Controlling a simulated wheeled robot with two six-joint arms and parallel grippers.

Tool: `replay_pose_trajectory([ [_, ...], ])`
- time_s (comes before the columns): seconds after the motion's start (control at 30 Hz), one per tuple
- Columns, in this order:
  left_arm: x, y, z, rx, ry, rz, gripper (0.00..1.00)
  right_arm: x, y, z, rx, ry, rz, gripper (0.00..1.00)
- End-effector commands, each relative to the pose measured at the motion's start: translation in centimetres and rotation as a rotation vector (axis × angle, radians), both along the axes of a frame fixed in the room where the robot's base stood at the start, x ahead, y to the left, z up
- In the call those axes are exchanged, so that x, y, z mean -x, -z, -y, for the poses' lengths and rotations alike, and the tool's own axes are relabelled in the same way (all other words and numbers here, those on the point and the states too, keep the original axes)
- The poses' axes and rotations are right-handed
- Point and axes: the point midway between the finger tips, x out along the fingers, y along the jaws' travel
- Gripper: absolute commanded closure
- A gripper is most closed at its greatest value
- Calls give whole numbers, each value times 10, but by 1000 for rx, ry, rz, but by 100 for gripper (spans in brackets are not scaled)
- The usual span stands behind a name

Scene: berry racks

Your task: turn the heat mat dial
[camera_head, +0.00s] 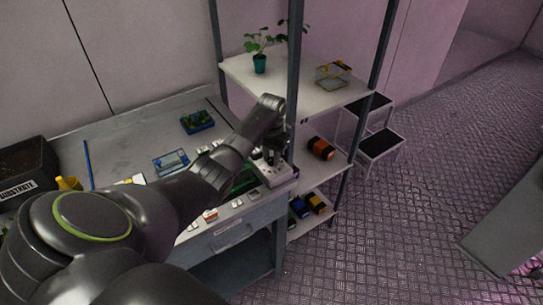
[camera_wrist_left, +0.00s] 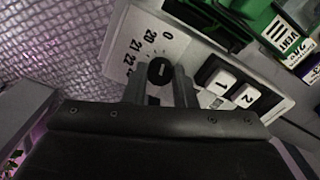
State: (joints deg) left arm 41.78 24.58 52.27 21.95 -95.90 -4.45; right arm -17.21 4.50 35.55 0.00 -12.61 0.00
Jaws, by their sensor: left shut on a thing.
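The heat mat dial (camera_wrist_left: 160,70) is a round black knob with a light mark, on a white control box (camera_wrist_left: 121,46) printed with 0, 20, 21, 22 beside it. My left gripper (camera_wrist_left: 160,88) has one finger on each side of the dial and is shut on it. Two white switches marked 1 and 2 (camera_wrist_left: 233,88) sit right of the dial. In the head view the control box (camera_head: 272,175) lies at the bench's right end, under my left gripper (camera_head: 268,155); the dial is hidden there. My right gripper is not in view.
A grey bench (camera_head: 120,143) holds a blue tray (camera_head: 197,122), a blue-framed item (camera_head: 171,163) and small labels. A shelf rack (camera_head: 325,95) stands close on the right, its post near my arm. Green boxes (camera_wrist_left: 285,38) sit beside the control box.

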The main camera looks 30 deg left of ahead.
Motion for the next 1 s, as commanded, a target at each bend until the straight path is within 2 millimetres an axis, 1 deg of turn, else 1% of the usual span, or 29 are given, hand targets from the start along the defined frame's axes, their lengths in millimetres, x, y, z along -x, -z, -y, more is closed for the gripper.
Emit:
replay_pose_trajectory([
  [0.17,0,-3,0,0,-57,-1,99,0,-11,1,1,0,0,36],
  [0.4,0,-5,0,1,-213,-1,99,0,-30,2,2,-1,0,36],
  [0.6,-1,-4,0,1,-348,0,99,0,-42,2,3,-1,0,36],
  [0.8,-1,-3,0,0,-449,2,99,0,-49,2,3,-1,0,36],
  [1.0,-1,-2,0,0,-502,1,99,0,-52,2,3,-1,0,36],
])
